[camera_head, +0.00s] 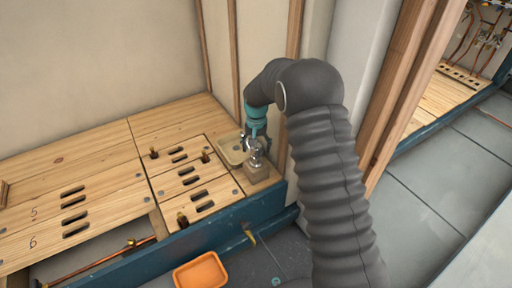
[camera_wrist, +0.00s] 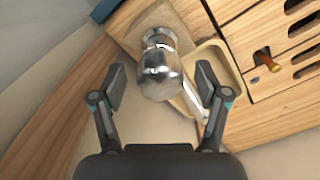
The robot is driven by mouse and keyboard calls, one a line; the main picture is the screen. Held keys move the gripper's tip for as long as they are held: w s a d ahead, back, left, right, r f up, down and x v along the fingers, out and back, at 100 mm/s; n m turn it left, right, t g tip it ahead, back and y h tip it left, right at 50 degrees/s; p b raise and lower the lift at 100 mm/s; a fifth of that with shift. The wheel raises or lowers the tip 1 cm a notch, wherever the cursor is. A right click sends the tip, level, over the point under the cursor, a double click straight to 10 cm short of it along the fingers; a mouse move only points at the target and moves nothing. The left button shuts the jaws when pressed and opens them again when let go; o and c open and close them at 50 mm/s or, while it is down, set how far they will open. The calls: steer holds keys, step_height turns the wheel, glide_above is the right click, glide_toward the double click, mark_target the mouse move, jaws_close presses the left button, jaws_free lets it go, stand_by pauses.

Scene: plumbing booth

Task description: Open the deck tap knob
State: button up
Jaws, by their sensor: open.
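The chrome deck tap (camera_head: 257,155) stands on a small wooden block (camera_head: 262,173) at the right end of the wooden deck. In the wrist view its rounded chrome knob (camera_wrist: 158,76) faces the camera, with a thin chrome spout (camera_wrist: 196,98) pointing to the lower right. My gripper (camera_wrist: 162,88) is open, with one dark finger on each side of the knob. A gap shows beside the left finger; the right finger is near the spout, and I cannot tell if it touches. In the head view my gripper (camera_head: 254,136) is over the tap, partly hiding it.
A shallow beige tray (camera_head: 232,150) sits beside the tap. Several brass valves, such as one (camera_head: 206,155), stand on the slotted deck panels. An orange bin (camera_head: 201,271) is on the floor in front. Wooden studs (camera_head: 291,30) and a wall rise close behind the tap.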

steer(key=c, duration=1.2)
steer(key=shift+o, duration=0.2)
steer(key=shift+n+p, duration=0.55)
steer(key=shift+n, duration=2.05)
steer(key=o, duration=1.2)
steer(key=shift+c, duration=0.2)
step_height(320, 180, up, 12)
